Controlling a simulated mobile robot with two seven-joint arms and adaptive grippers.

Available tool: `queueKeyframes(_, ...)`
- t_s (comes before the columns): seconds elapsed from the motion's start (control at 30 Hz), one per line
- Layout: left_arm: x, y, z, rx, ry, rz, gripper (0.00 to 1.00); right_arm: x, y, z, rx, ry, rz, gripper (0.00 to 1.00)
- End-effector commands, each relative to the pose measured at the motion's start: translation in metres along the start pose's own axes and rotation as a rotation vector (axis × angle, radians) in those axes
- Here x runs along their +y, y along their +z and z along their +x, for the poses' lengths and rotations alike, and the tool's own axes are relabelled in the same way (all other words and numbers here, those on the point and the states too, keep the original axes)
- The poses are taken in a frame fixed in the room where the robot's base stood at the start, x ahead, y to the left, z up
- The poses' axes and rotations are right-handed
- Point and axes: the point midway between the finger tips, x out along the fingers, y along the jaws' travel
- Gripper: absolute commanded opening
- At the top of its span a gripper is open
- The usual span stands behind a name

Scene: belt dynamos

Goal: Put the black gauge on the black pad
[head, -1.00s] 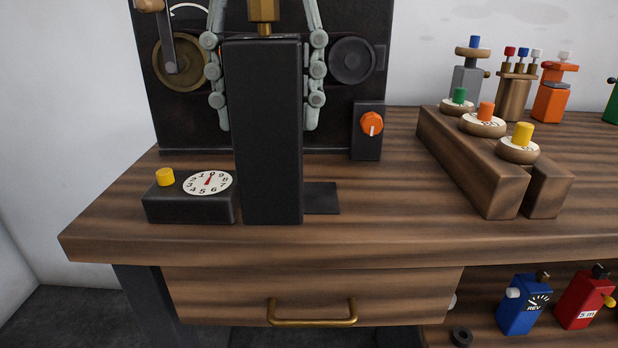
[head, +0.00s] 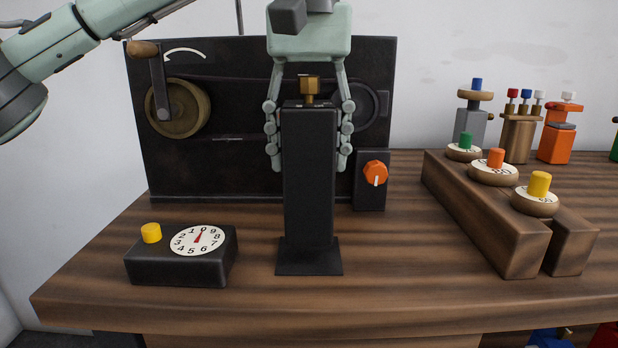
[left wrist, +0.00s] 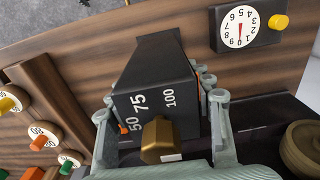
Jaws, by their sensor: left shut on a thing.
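The black gauge (head: 309,180) is a tall black block with a brass knob (head: 310,86) on top. It stands upright in the middle of the head view. The left wrist view shows white 50, 75 and 100 on the gauge (left wrist: 158,98). The black pad (head: 309,269) is a thin dark square on the bench, showing around the gauge's foot. The gauge is over the pad; I cannot tell whether they touch. My left gripper (head: 308,162) comes from above and is shut on the gauge's upper part, a finger on each side. My right gripper is out of view.
A black dial box (head: 180,260) with a yellow knob stands left of the pad. Behind is a dark panel (head: 240,170) with pulleys and a box with an orange knob (head: 375,173). A wooden stepped block (head: 480,220) with coloured knobs stands right. Bench between is clear.

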Motion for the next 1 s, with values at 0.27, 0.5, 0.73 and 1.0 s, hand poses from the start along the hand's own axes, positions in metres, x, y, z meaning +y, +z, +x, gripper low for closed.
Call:
queueKeyframes(0.27,0.0,-0.001,0.029,0.0,0.001,0.0,0.0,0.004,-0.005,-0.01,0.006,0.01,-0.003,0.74)
queueKeyframes(0.5,0.0,-0.001,0.04,0.002,0.002,-0.001,0.0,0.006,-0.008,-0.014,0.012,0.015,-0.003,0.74)
queueKeyframes(0.73,0.0,-0.001,0.043,0.002,0.002,0.0,0.0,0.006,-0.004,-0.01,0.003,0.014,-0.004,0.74)
queueKeyframes(1.0,0.0,-0.001,0.043,0.001,0.001,0.0,0.72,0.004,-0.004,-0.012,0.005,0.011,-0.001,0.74)
